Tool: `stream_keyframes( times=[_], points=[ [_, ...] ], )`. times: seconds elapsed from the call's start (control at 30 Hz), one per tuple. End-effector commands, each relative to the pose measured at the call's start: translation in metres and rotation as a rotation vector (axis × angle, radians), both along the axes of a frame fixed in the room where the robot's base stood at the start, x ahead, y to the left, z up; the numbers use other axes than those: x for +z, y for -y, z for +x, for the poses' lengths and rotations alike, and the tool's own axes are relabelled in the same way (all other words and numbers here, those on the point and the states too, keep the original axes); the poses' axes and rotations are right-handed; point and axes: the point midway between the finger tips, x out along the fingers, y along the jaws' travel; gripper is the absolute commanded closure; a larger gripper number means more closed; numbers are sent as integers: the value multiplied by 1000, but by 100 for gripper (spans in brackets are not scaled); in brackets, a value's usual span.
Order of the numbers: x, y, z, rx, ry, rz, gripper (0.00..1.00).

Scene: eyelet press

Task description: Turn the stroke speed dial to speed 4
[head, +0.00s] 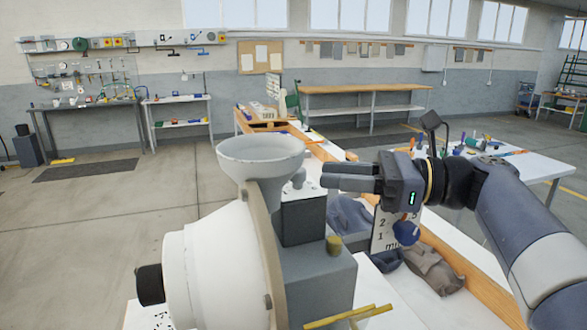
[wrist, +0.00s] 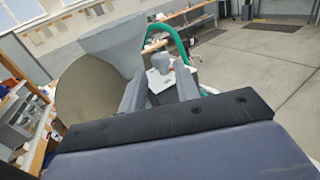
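A grey knob (head: 298,178) stands on the white top plate (head: 310,193) of a dark box on the eyelet press (head: 215,265). It looks like the speed dial, but its scale and setting are too small to read. My gripper (head: 324,177) is just right of the knob in the head view, its fingers pointing left. In the wrist view the knob (wrist: 161,61) shows beyond and between the two fingers (wrist: 158,92), which are apart and empty. I see no contact with the knob.
A white funnel (head: 260,155) rises close left of the knob. A white plate (head: 388,228) with a partly hidden 2 and 1 and a blue knob (head: 406,232) stands below my gripper. Grey cloth (head: 432,268) lies nearby. A yellow-brass knob (head: 334,244) sits on the press front.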

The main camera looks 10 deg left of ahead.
Motion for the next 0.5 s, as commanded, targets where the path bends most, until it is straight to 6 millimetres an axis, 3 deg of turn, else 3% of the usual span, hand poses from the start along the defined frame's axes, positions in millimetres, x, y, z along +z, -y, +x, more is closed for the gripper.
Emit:
stream_keyframes(
  times=[0.2, 0.5],
  points=[
    [2, -38, -3, 4, 0, 0, 70],
    [0, -63, -4, 1, -1, 0, 70]
  ],
)
